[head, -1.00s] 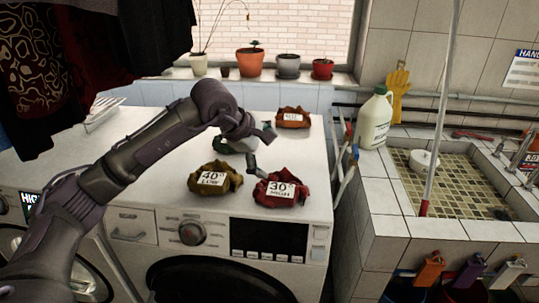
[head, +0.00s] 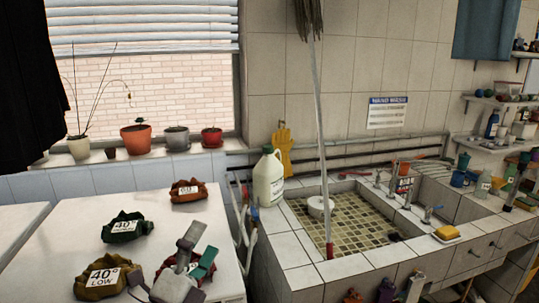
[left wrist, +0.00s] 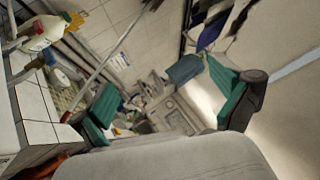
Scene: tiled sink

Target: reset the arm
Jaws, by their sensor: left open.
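My left gripper (head: 185,262) is low in the head view, in front of the right part of the white machine top (head: 72,218). Its green finger pads stand wide apart in the left wrist view (left wrist: 162,102), with nothing between them. Most of my left arm is out of the head view. A dark red bundle (head: 168,263) is mostly hidden behind the gripper; I cannot tell whether they touch. An olive bundle (head: 95,284) with a "40 LOW" label lies to the left. My right gripper is not in view.
A dark green bundle (head: 127,228) and an orange-brown bundle (head: 188,191) lie on the machine top. A white jug (head: 268,180) stands at the tiled sink's (head: 300,250) left corner. A pole (head: 322,130) rises from the sink. Potted plants (head: 136,139) line the windowsill.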

